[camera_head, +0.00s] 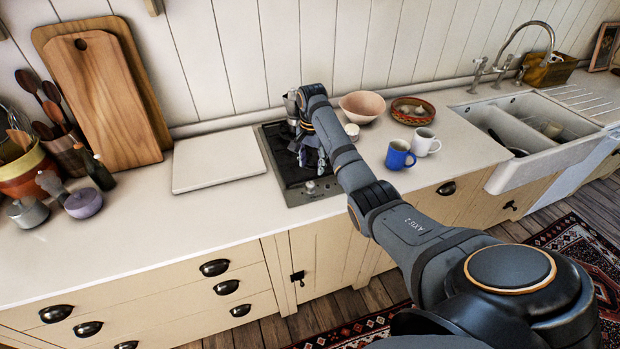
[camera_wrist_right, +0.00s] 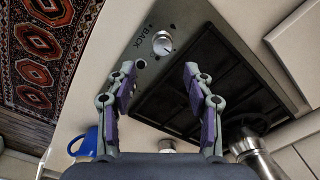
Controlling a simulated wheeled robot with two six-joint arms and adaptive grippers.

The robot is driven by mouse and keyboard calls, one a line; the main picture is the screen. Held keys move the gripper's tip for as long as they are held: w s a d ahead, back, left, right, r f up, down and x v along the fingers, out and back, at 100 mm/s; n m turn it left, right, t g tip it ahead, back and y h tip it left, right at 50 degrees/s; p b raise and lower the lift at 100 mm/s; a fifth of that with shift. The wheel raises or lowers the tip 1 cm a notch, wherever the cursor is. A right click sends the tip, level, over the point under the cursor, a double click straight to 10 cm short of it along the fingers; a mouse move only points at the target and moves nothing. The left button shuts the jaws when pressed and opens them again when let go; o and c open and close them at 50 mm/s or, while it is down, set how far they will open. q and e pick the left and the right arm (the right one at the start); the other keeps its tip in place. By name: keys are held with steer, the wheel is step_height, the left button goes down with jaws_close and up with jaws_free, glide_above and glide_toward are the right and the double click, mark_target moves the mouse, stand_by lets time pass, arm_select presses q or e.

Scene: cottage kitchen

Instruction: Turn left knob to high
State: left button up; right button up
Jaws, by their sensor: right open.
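The left knob (camera_head: 310,186) is a small silver knob on the front strip of the cooktop (camera_head: 296,199). In the right wrist view the knob (camera_wrist_right: 162,43) stands beside the word BACK, beyond the fingertips. My right gripper (camera_head: 312,158) is over the cooktop, behind the knob in the head view. In the wrist view my right gripper (camera_wrist_right: 158,72) is open, with nothing between its fingers. The knob shows apart from both fingers. A second knob cannot be made out; my arm and fingers cover part of the strip. My left gripper is out of view.
A moka pot (camera_head: 291,104) stands at the cooktop's back. A white board (camera_head: 217,160) lies to its left. A pink bowl (camera_head: 362,105), a blue mug (camera_head: 399,156) and a white mug (camera_head: 425,142) stand to the right.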

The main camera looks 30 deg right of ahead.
glide_above(311, 183)
steer(key=f, duration=0.4)
steer(key=shift+s+a+f+p, duration=0.1)
steer(key=shift+s+p, duration=0.1)
steer(key=shift+p, duration=0.15)
step_height(311, 183, down, 4)
steer(key=shift+w+f, duration=0.1)
steer(key=shift+c, duration=1.3)
jaws_close()
arm_select(q)
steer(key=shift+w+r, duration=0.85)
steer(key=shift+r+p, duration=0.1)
steer(key=shift+p, duration=0.2)
